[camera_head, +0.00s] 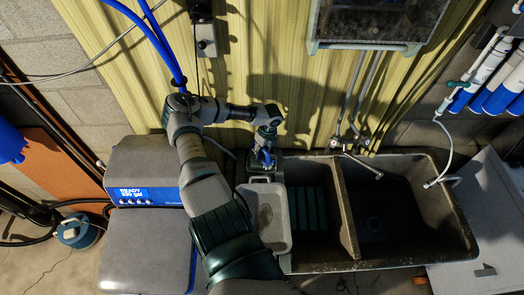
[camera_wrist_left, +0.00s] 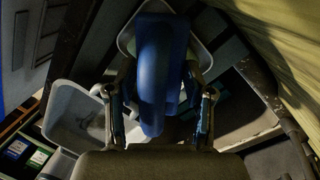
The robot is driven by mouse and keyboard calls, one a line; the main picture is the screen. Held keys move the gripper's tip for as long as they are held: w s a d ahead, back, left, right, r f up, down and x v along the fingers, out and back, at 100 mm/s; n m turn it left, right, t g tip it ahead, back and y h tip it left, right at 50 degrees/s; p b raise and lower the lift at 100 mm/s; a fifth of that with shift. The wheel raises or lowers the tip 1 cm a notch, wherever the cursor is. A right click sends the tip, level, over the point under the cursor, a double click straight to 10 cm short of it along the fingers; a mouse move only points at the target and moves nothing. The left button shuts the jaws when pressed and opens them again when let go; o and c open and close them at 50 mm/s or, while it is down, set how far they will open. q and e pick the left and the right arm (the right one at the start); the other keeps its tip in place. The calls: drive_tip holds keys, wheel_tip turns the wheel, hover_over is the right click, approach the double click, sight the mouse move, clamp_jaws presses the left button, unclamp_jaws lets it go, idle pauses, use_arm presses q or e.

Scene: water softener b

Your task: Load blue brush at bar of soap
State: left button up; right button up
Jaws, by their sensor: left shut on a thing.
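My left gripper (camera_head: 267,141) is shut on the blue brush (camera_head: 266,157), above the back left corner of the sink. In the left wrist view the blue brush (camera_wrist_left: 158,75) fills the middle, between the two fingers of my left gripper (camera_wrist_left: 160,118). The brush hides part of what lies behind it. I cannot make out the bar of soap in either view. My right gripper is not in view.
A pale tub (camera_head: 276,238) stands at the sink's left end, just in front of the gripper. The dark double sink (camera_head: 346,205) has a tap (camera_head: 362,160) at its back. A grey water softener (camera_head: 148,190) stands left of my arm.

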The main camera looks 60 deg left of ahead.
use_arm(q)
drive_tip(key=shift+a+f, duration=0.15)
drive_tip(key=shift+f, duration=0.15)
drive_tip(key=shift+d, duration=0.25)
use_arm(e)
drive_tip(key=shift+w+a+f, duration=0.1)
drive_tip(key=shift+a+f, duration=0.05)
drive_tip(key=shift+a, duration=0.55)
use_arm(q)
drive_tip(key=shift+f, duration=0.1)
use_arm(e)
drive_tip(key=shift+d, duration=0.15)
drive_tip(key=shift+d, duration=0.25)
use_arm(q)
drive_tip(key=shift+s+f+p, duration=0.15)
drive_tip(key=shift+p, duration=0.15)
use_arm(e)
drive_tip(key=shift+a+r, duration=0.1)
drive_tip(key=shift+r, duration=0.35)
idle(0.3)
